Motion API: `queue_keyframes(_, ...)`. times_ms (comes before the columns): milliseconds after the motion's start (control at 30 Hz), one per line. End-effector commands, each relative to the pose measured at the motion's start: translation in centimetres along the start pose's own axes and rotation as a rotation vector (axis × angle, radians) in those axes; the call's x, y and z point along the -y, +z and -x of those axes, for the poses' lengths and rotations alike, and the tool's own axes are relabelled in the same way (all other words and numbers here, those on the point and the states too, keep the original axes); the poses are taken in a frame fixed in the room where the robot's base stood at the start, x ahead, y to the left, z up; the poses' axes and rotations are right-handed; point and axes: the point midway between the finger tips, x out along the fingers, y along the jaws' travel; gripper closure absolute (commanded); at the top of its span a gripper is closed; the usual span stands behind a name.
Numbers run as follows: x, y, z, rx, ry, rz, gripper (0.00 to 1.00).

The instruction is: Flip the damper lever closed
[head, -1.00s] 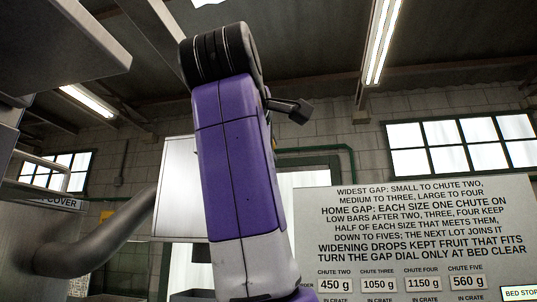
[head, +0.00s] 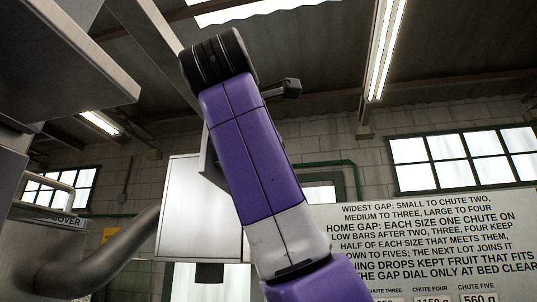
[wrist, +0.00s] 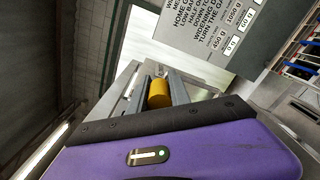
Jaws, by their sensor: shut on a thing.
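A yellow cylindrical grip (wrist: 159,93), which looks like the end of the damper lever, sits between the two grey fingers of my gripper (wrist: 158,92) in the wrist view. My gripper is shut on it. The rest of the lever is hidden behind the fingers and the purple wrist housing. I cannot tell the lever's angle. In the head view my purple and white arm fills the middle, and neither my gripper nor the lever can be made out.
In the head view, a pale metal box (head: 186,225) is partly behind my arm. A thick grey pipe (head: 85,272) and metal housing (head: 60,60) stand at left. A sign board (head: 440,222) is at right and also shows in the wrist view (wrist: 222,30).

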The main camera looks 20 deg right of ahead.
Motion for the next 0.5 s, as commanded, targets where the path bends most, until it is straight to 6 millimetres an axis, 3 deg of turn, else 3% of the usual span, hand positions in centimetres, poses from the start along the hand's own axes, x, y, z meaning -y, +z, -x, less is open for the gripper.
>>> queue_keyframes(400,-0.13,-0.10,0.04,-0.002,0.003,0.009,1.00)
queue_keyframes(433,-0.13,-0.10,0.04,-0.002,0.003,0.009,0.75)
queue_keyframes(500,-0.13,-0.10,0.04,-0.002,0.003,0.009,0.61)
